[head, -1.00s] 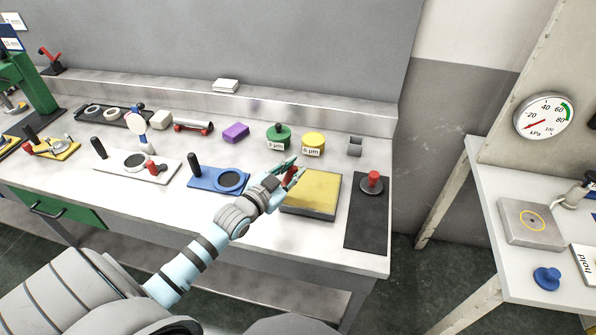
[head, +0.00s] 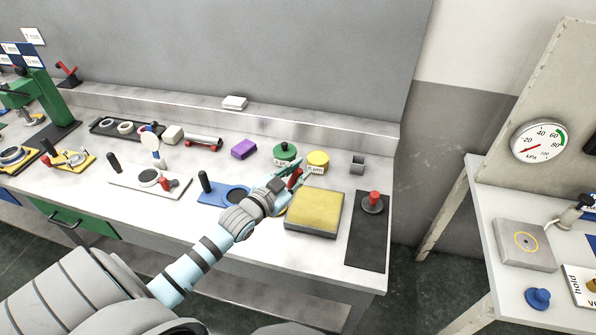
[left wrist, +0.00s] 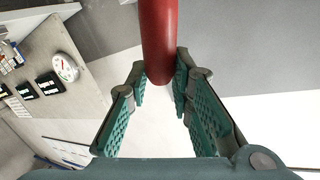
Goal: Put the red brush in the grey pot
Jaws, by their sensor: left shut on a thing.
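My left gripper (head: 298,176) is shut on the red brush (head: 294,179), above the bench near the yellow block's back left corner. In the left wrist view the brush's red, rounded shaft (left wrist: 158,40) stands between the teal fingers (left wrist: 162,85); its other end is out of frame. The grey pot (head: 357,168) is small and square and stands on the bench, right of and behind the gripper, apart from it. My right gripper is not in view.
A yellow-topped block (head: 315,210) and a black mat (head: 367,250) with a red-knobbed weight (head: 373,202) lie in front of the pot. A blue plate (head: 215,193) lies left.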

